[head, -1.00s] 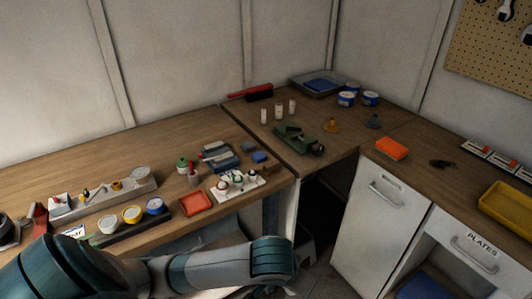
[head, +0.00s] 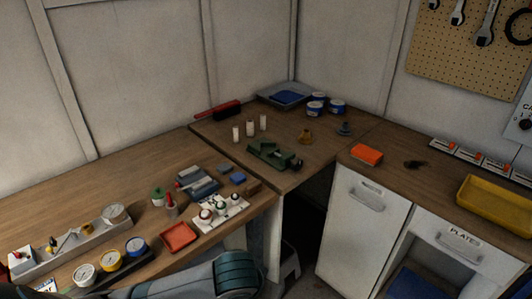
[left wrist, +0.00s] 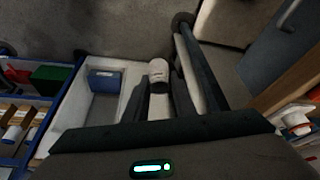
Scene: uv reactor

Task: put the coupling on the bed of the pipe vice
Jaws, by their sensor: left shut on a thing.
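My left gripper (left wrist: 158,88) shows in the left wrist view, its dark fingers shut on a white, rounded piece that looks like the coupling (left wrist: 158,71). The fingers hide part of it. In the head view, my left arm crosses the bottom edge and its gripper is out of frame. The pipe vice looks to be the dark green tool (head: 268,153) on the corner bench, well beyond my arm. No white piece shows on it. My right gripper is in neither view.
A red tray (head: 179,236) and a white rack (head: 221,212) lie nearer. A blue-rimmed container (left wrist: 99,103) is left of the gripper in the wrist view.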

